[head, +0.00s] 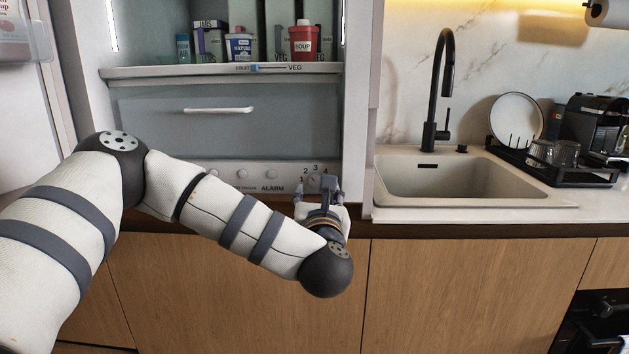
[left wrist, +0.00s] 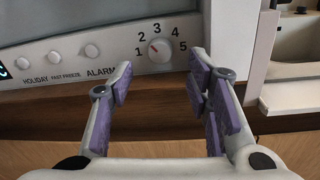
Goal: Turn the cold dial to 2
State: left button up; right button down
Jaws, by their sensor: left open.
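The cold dial (left wrist: 160,50) is a small round light knob on the fridge's lower panel, ringed by the numbers 1 to 5. A small red mark shows on its upper left side; I cannot tell exactly which number it points at. In the head view, my arm and gripper partly cover the dial area. My left gripper (left wrist: 162,78) is open and empty, its purple-padded fingers spread on either side below the dial, apart from it. It also shows in the head view (head: 319,186), in front of the panel. My right gripper is not in view.
The alarm button (left wrist: 91,51) and other buttons sit left of the dial. The fridge drawer (head: 215,122) is above the panel. A wooden cabinet front (head: 435,295) lies below. The counter with the sink (head: 460,185) is to the right.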

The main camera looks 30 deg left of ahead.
aim_at(316, 182)
pick_arm(q)
jog(key=x, duration=0.5)
jog(key=shift+r, duration=0.15)
jog(key=shift+c, duration=0.6)
grip_shut()
jog(key=shift+f+n, duration=0.2)
jog(key=shift+n, duration=0.3)
jog(key=shift+r+n+b, duration=0.1)
jog(key=shift+n+b, duration=0.2)
jog(key=shift+r, duration=0.1)
jog(key=shift+o, duration=0.6)
grip_release()
